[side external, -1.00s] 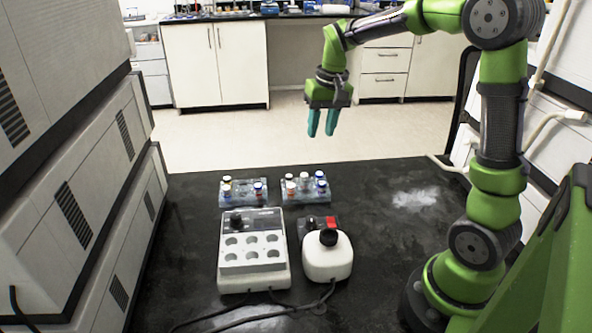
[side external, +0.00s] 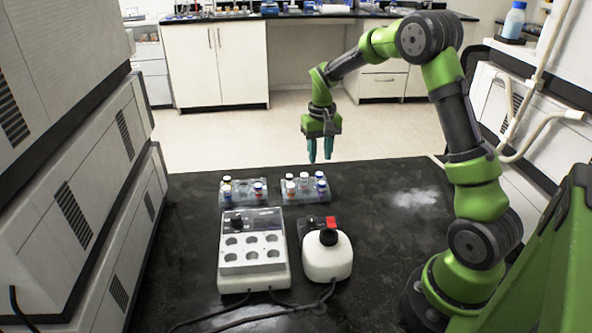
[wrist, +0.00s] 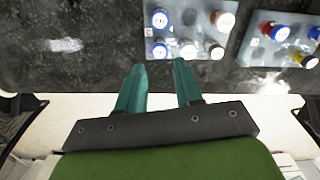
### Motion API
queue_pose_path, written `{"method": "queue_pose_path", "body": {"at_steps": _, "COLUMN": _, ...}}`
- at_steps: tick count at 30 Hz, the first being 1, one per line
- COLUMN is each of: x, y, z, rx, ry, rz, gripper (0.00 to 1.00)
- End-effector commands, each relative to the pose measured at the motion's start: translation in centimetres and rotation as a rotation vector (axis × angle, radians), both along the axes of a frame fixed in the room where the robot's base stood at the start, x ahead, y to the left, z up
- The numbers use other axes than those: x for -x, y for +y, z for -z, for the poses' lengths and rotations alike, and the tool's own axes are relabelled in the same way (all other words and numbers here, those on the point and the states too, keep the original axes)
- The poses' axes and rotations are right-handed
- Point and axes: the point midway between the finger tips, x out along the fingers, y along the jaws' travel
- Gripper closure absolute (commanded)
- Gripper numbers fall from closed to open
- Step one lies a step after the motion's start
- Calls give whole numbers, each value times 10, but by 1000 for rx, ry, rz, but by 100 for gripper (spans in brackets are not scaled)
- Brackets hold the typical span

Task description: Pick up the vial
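Several capped vials stand upright in two clear racks at the back of the black table. The left rack (side external: 232,200) holds vials with orange, white, red and blue caps. Which vial is meant I cannot tell. My gripper (side external: 320,158) hangs above and behind the right rack, near the table's back edge, fingers down and apart. In the wrist view my gripper (wrist: 160,72) shows its two teal fingers with an empty gap, and one rack (wrist: 188,30) lies ahead of them.
A white block heater with round wells (side external: 253,256) and a white mixer with a black top (side external: 327,256) stand in front of the racks, with cables at the front. White instrument stacks (side external: 75,200) flank the left side. The table right of the racks is clear apart from a pale smudge (side external: 414,198).

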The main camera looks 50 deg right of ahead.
Motion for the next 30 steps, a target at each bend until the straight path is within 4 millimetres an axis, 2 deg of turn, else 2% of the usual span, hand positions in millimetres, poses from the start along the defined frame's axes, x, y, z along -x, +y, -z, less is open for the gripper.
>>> {"method": "queue_pose_path", "body": {"at_steps": 5, "x": 1, "y": 0, "z": 12, "rx": -1, "ry": 0, "rz": 2, "gripper": 65}}
{"method": "queue_pose_path", "body": {"at_steps": 12, "x": 2, "y": 0, "z": 47, "rx": -2, "ry": 3, "rz": 3, "gripper": 65}}
{"method": "queue_pose_path", "body": {"at_steps": 15, "x": 2, "y": 0, "z": 56, "rx": -2, "ry": 1, "rz": 2, "gripper": 65}}
{"method": "queue_pose_path", "body": {"at_steps": 23, "x": 2, "y": 0, "z": 58, "rx": 0, "ry": -1, "rz": 1, "gripper": 65}}
{"method": "queue_pose_path", "body": {"at_steps": 30, "x": 1, "y": 0, "z": 58, "rx": 0, "ry": -1, "rz": 1, "gripper": 100}}
